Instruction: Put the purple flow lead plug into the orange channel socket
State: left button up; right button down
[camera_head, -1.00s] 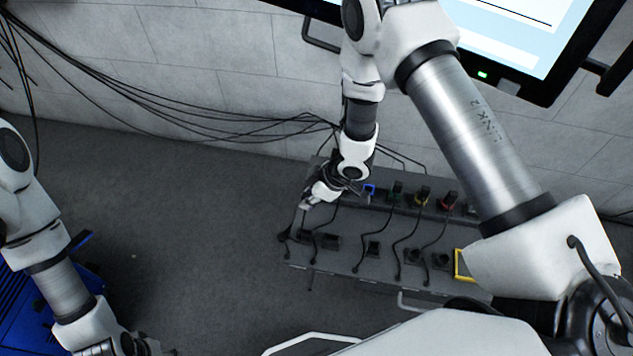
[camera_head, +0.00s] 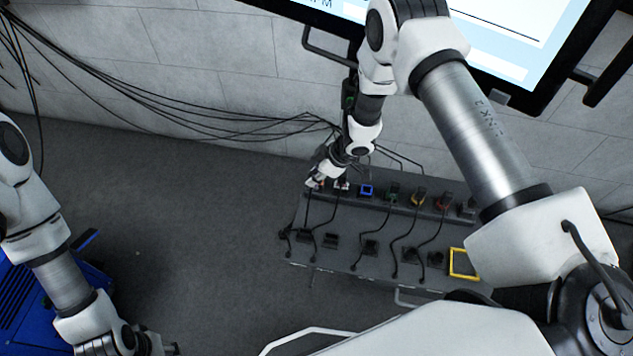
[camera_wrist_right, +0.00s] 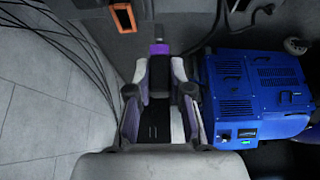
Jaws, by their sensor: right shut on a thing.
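The purple flow lead plug (camera_wrist_right: 159,48) shows in the right wrist view as a purple and dark block between my right fingertips. My right gripper (camera_wrist_right: 160,80) is shut on it. The orange channel socket (camera_wrist_right: 123,18), an orange-rimmed dark slot, lies ahead and left of the plug in that view, apart from it. In the head view my right gripper (camera_head: 328,182) is at the left end of the panel's back row; the plug is too small to make out there. My left gripper (camera_head: 150,346) is at the bottom left, mostly cut off, its jaws unclear.
The panel (camera_head: 340,255) holds several dark plugs with black leads. A blue-rimmed socket (camera_head: 367,190) stands right of my right gripper, and a yellow frame (camera_head: 463,264) at the right end. A blue machine (camera_wrist_right: 255,95) stands on the floor. Cables hang along the wall.

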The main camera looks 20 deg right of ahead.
jog(key=w+d, duration=0.1)
jog(key=w+d+p, duration=0.1)
jog(key=w, duration=0.1)
jog(key=shift+w+d, duration=0.2)
jog(key=shift+w, duration=0.05)
dwell(0.4)
jog(key=shift+f, duration=0.45)
jog(key=shift+f, duration=0.1)
jog(key=shift+f+b, duration=1.2)
jog(key=shift+f, duration=0.2)
jog(key=c, duration=1)
grip_release()
